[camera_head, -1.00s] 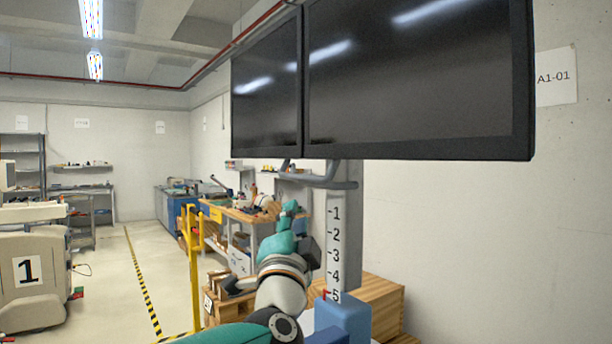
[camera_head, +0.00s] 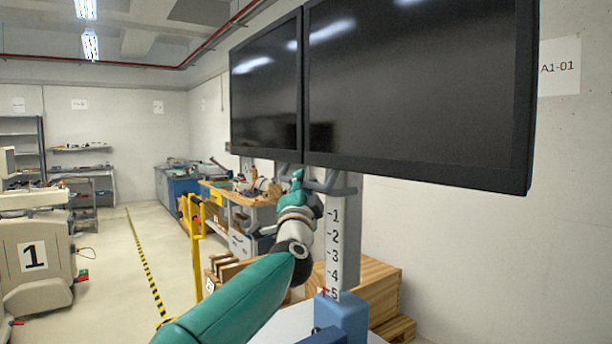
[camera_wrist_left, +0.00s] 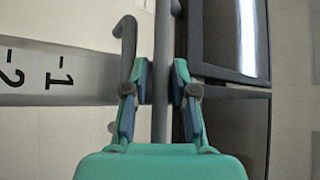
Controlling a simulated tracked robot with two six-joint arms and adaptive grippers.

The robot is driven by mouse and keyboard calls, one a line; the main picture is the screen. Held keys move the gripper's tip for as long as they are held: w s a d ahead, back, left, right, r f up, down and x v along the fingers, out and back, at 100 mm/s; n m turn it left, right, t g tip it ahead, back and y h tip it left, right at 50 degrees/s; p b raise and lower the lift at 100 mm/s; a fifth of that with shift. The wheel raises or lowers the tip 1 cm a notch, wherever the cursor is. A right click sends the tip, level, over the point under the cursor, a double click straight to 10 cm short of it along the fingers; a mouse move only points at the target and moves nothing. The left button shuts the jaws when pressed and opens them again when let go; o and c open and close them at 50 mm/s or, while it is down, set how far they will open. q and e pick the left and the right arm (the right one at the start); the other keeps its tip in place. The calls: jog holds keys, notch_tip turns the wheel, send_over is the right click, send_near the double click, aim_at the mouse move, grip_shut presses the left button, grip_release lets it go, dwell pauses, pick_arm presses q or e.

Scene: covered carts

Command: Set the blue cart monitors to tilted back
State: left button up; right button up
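Two dark monitors, a left one (camera_head: 266,85) and a larger-looking right one (camera_head: 420,85), sit side by side above a grey column (camera_head: 334,240) numbered from 1 down to 5. The column stands in a blue base part (camera_head: 343,318). A grey tube handle (camera_head: 335,188) is under the monitors. My left gripper (camera_head: 298,178) reaches up to the handle's left part. In the left wrist view the fingers (camera_wrist_left: 162,80) are closed in on both sides of the grey handle tube (camera_wrist_left: 162,30). A monitor's edge (camera_wrist_left: 240,83) is right beside them. My right gripper is not in view.
Wooden boxes (camera_head: 370,285) stand behind the column. A yellow post (camera_head: 194,230) and a workbench (camera_head: 240,195) are farther back. A pale covered cart marked 1 (camera_head: 35,240) is at the left. The floor between is open, with a striped line (camera_head: 143,262).

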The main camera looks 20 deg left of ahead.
pick_arm(q)
jog(key=shift+w+a, duration=0.1)
jog(key=shift+w, duration=0.2)
grip_shut()
